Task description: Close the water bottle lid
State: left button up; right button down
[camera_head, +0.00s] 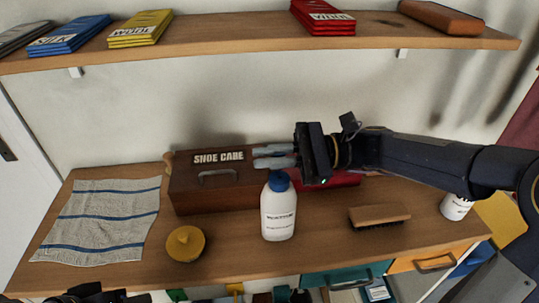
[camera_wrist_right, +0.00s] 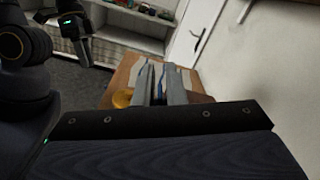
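The white water bottle (camera_head: 278,215) stands upright on the wooden table in the head view, in front of the brown box. Its blue lid (camera_head: 279,182) sits on top; I cannot tell how tightly it is closed. My right gripper (camera_head: 272,157) reaches in from the right, just above and behind the lid, with its fingers pointing left. Its two grey fingers are apart with a narrow gap and nothing held. They also show in the right wrist view (camera_wrist_right: 162,88), where the bottle is not visible.
The brown SHOE CARE box (camera_head: 200,190) stands behind the bottle. A yellow round tin (camera_head: 185,244) is left, a brush (camera_head: 379,216) right, a striped cloth (camera_head: 100,220) far left. A shelf (camera_head: 240,35) with packs and a brown block hangs above. Drawers line the front edge.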

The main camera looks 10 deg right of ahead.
jog(key=n+b, duration=0.2)
jog(key=s+f+n+b, duration=0.1)
jog(key=n+b, duration=0.1)
jog(key=shift+s+f+b, duration=0.1)
jog(key=shift+s+b, duration=0.2)
jog(key=shift+b, duration=0.1)
jog(key=n+b, duration=0.2)
jog(key=s+n+b, duration=0.1)
jog(key=shift+f, duration=0.25)
dwell(0.5)
jog(key=c, duration=1.6)
grip_release()
jog(key=shift+c, duration=0.2)
jog(key=d, duration=0.8)
jog(key=shift+o, duration=0.3)
jog(key=shift+a, duration=0.1)
